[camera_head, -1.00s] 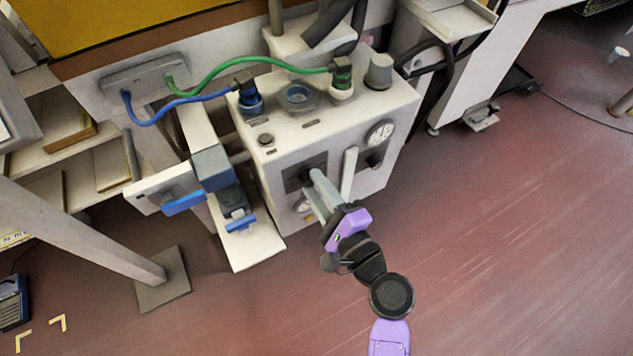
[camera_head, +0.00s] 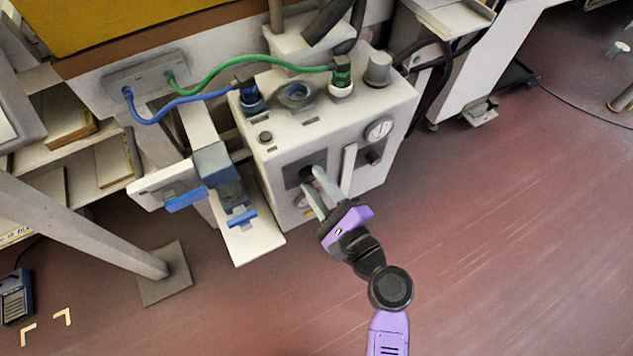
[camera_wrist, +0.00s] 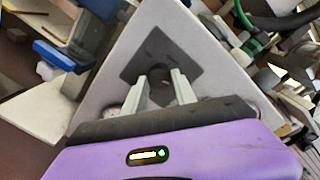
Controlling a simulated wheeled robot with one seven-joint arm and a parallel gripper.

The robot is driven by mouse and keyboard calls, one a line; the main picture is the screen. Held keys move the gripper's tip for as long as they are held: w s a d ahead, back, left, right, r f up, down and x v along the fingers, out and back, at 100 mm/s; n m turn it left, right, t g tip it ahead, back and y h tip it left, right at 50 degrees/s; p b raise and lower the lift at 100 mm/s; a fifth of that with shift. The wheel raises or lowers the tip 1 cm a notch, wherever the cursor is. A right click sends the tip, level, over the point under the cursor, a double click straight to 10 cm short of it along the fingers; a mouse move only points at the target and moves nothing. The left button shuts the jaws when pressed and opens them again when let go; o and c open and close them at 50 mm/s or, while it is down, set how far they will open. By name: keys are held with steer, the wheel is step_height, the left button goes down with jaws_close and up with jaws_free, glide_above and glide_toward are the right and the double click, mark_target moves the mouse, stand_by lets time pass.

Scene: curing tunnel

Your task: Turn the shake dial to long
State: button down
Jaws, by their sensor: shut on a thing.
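The shake dial (camera_wrist: 158,71) is a small dark round knob on a dark square plate (camera_wrist: 139,65), on the front of a white box (camera_head: 283,137). In the head view the plate (camera_head: 293,173) is partly covered by my fingers. My gripper (camera_head: 312,176) reaches the dial from the front, its two pale fingers on either side of the knob. In the wrist view my gripper (camera_wrist: 160,80) is shut on the knob, and the plate looks tilted. I cannot read any dial markings or tell where the dial points.
A white upright handle (camera_head: 348,168) stands just right of my fingers, with a round gauge (camera_head: 379,129) and dark knob (camera_head: 374,155) beyond. A blue-handled clamp (camera_head: 238,213) is on the left. Blue (camera_head: 170,115) and green (camera_head: 245,62) hoses run above.

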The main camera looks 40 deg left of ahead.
steer(key=c, duration=1)
jaws_free()
steer(key=shift+v, duration=3.95)
steer(key=shift+w, duration=0.1)
